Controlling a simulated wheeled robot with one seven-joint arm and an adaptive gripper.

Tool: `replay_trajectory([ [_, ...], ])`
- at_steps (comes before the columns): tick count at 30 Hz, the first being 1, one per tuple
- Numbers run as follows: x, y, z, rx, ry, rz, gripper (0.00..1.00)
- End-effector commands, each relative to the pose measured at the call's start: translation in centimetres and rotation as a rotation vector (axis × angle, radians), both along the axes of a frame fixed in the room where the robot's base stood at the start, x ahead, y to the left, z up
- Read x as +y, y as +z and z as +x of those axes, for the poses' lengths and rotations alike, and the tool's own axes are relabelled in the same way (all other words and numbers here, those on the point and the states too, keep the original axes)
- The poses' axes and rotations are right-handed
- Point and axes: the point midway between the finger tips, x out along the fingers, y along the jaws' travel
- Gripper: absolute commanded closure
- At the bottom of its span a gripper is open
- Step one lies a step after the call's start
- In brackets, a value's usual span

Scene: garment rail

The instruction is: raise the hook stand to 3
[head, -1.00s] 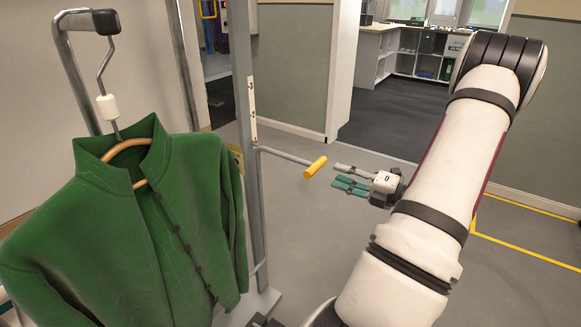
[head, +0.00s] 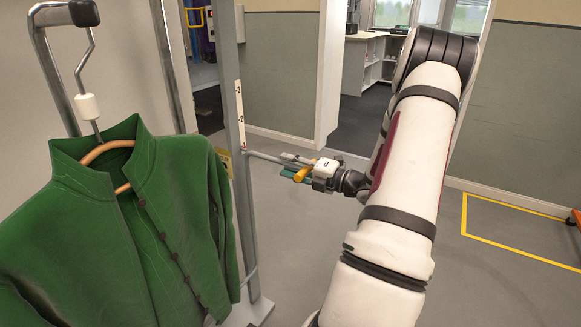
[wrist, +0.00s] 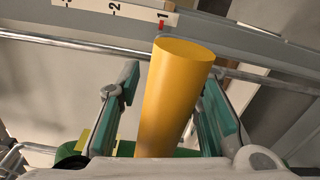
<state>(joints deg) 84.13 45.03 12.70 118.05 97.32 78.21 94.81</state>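The hook stand has a grey upright post (head: 232,75) with a white scale strip (head: 240,115). A crank arm with a yellow grip (head: 302,172) sticks out from the post. In the wrist view the scale (wrist: 118,10) shows 1 and 2, with a red mark (wrist: 161,26) at 1. My gripper (head: 292,166) is at the yellow grip. In the wrist view the yellow grip (wrist: 172,100) stands between my two green-padded fingers (wrist: 170,105), with a clear gap on the left and a narrow one on the right. My gripper is open.
A green jacket (head: 150,230) hangs on a wooden hanger (head: 105,150) from a metal hook (head: 85,60), left of the post. A doorway with white shelves (head: 365,65) lies behind.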

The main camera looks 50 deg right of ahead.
Motion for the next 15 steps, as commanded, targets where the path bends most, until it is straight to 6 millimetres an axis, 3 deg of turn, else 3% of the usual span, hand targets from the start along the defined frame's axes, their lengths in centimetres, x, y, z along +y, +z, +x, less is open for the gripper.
replay_trajectory([
  [5, -0.01, 0.02, 0.01, 0.0, 0.0, 0.0, 0.67],
  [6, -0.01, 0.02, 0.01, 0.0, 0.0, 0.0, 0.69],
  [10, -0.02, 0.02, -0.01, 0.0, 0.0, 0.0, 0.99],
  [15, -0.02, 0.0, -0.02, 0.001, 0.0, 0.0, 1.0],
])
